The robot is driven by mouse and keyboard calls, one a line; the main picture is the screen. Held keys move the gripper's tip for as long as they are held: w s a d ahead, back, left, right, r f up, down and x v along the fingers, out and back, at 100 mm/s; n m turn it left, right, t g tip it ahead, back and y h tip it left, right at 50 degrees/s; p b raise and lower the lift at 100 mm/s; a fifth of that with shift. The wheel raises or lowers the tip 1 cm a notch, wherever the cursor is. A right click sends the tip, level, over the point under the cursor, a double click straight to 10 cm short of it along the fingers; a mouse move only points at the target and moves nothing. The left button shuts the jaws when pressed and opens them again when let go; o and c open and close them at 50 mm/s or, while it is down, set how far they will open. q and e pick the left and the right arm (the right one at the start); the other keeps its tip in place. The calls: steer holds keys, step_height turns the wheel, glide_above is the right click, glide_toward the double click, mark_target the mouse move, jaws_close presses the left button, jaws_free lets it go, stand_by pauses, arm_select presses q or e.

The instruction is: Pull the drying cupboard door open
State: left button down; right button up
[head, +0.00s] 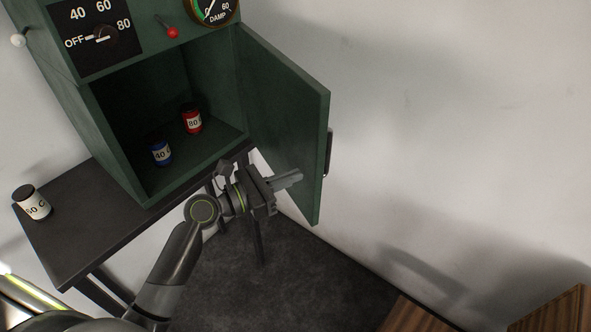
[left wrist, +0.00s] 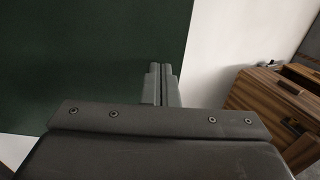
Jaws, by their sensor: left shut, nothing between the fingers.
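The green drying cupboard (head: 118,137) stands on a dark table, with its door (head: 288,115) swung wide open to the right. A dark handle (head: 328,153) shows at the door's outer edge. My left gripper (head: 297,177) is shut and empty, in front of the lower part of the door's inner face; I cannot tell whether it touches. In the left wrist view, the shut fingers (left wrist: 161,70) point toward the door's green panel (left wrist: 90,60), near its right edge. My right gripper is not in view.
Inside the cupboard are a blue jar (head: 161,153) and a red jar (head: 193,121). A white jar (head: 32,203) stands on the dark table (head: 70,235). Wooden drawers (left wrist: 275,100) stand at the right. The wall limits room behind the door.

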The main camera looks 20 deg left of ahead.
arm_select(q)
steer(key=shift+x, duration=0.85)
steer(key=shift+w+d, duration=0.15)
steer(key=shift+d, duration=0.05)
steer(key=p+x, duration=0.1)
steer(key=x, duration=0.8)
steer(key=shift+w+d+p, duration=0.2)
steer(key=shift+w+p, duration=0.15)
steer(key=shift+p, duration=0.05)
